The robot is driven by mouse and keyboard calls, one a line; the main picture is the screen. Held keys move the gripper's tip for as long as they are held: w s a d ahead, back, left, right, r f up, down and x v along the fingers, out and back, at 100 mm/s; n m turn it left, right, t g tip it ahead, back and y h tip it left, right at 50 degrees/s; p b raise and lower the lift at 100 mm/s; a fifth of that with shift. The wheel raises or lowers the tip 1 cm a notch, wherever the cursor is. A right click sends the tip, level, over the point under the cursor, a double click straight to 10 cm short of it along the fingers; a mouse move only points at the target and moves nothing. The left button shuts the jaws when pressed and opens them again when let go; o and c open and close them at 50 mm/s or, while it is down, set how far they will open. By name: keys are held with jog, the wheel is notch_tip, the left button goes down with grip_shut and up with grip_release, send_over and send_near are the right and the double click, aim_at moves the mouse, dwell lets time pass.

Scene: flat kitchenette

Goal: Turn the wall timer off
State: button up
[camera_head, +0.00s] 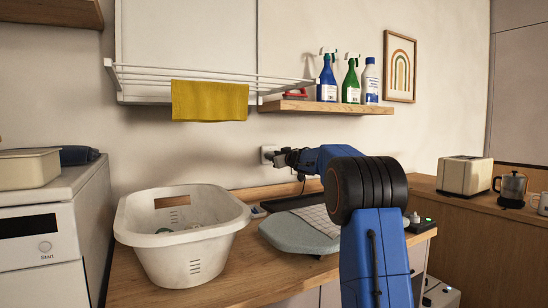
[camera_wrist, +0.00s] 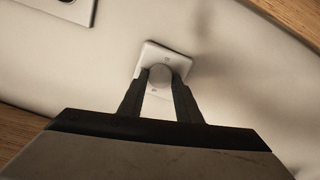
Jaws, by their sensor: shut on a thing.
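The wall timer is a small white plate with a round grey knob. In the wrist view the timer (camera_wrist: 178,58) is on the pale wall straight ahead of my gripper (camera_wrist: 160,80). The two dark fingers are on either side of the round knob (camera_wrist: 160,74) and shut on it. In the head view the timer (camera_head: 268,154) shows as a small light patch on the wall, partly covered by my gripper (camera_head: 279,158). The knob's exact setting is too small to read.
A wooden counter (camera_head: 140,285) runs below, with a white laundry basket (camera_head: 185,240) and an ironing board (camera_head: 285,235). A shelf with spray bottles (camera_head: 340,107) and a drying rack with a yellow cloth (camera_head: 209,100) are above. A toaster (camera_head: 464,175) stands right.

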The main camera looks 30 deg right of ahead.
jog(key=n, duration=2)
jog(key=shift+a+f+n, duration=0.15)
jog(key=shift+f+n, duration=0.2)
jog(key=shift+n, duration=0.05)
jog(key=n, duration=0.3)
jog(key=shift+f+n, duration=0.1)
jog(key=shift+n, duration=0.3)
jog(key=shift+c, duration=0.2)
jog(key=shift+d+n, duration=0.2)
jog(key=shift+n, duration=4)
jog(key=o, duration=1)
